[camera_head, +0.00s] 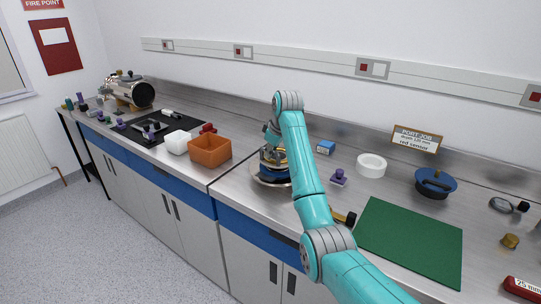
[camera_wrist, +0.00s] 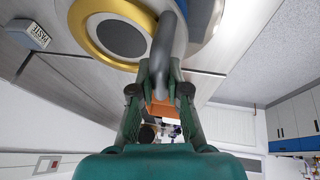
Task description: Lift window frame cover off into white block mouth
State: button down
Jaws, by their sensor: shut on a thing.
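A round piece with a blue body and gold ring (camera_head: 272,158) sits on a silver round base on the bench, partly hidden behind my arm. In the wrist view its gold ring (camera_wrist: 84,30) surrounds a dark grey disc, and a grey bar handle (camera_wrist: 163,50) crosses in front. My gripper (camera_wrist: 160,88) is shut on this grey handle; it also shows small in the head view (camera_head: 269,142). I take this piece as the cover, though I cannot tell whether it is raised. A white ring-shaped block (camera_head: 371,164) with an open round mouth stands to the right.
An orange bin (camera_head: 210,150) and a white box (camera_head: 178,142) stand left. A purple piece (camera_head: 338,178) and blue box (camera_head: 326,147) lie right of my arm. A blue lidded pot (camera_head: 435,184) and green mat (camera_head: 415,240) are further right.

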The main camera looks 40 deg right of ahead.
jog(key=shift+r, duration=2.55)
dwell(0.5)
